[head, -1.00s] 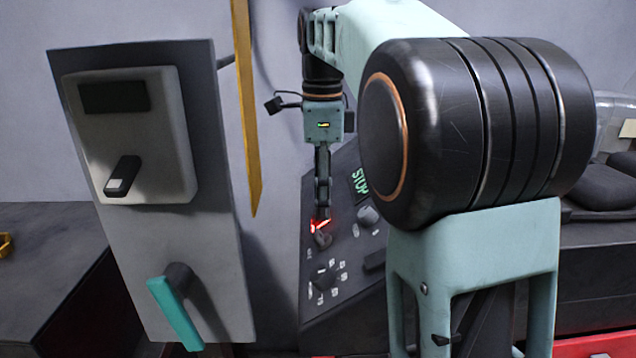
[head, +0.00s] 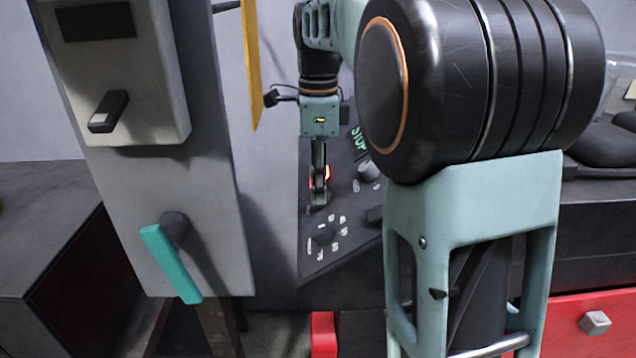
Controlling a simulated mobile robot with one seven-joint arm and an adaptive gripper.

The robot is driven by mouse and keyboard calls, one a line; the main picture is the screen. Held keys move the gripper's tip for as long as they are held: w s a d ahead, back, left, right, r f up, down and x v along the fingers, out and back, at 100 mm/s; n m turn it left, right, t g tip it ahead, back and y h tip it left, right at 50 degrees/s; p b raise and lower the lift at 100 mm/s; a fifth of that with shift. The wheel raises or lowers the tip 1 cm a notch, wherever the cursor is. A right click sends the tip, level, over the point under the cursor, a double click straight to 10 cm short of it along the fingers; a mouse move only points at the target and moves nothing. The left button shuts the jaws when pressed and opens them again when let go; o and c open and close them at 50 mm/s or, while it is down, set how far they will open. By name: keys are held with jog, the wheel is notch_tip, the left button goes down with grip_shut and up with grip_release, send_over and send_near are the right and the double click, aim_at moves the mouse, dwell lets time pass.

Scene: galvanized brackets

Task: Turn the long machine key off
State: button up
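My gripper (head: 319,198) points down at the dark sloped control panel (head: 345,258), centre of the head view. Its fingertips are at a small dark knob-like key on the panel, now mostly hidden behind them. A red glow shows at the fingers. The fingers are seen nearly edge-on, so I cannot tell whether they are open or closed on the key. A dark rotary knob (head: 325,235) with white marks around it sits just below the fingertips. I cannot tell for sure which control is the long machine key.
A grey upright panel at left carries a light box (head: 125,75) with a black lever (head: 108,111), and a teal handle (head: 170,263) below. A yellow strip (head: 251,65) hangs beside it. A round knob (head: 369,170) stands right of my gripper. A red drawer (head: 570,325) is at lower right.

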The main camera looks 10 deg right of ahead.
jog(key=c, duration=0.4)
jog(key=shift+r, duration=0.1)
jog(key=shift+c, duration=0.2)
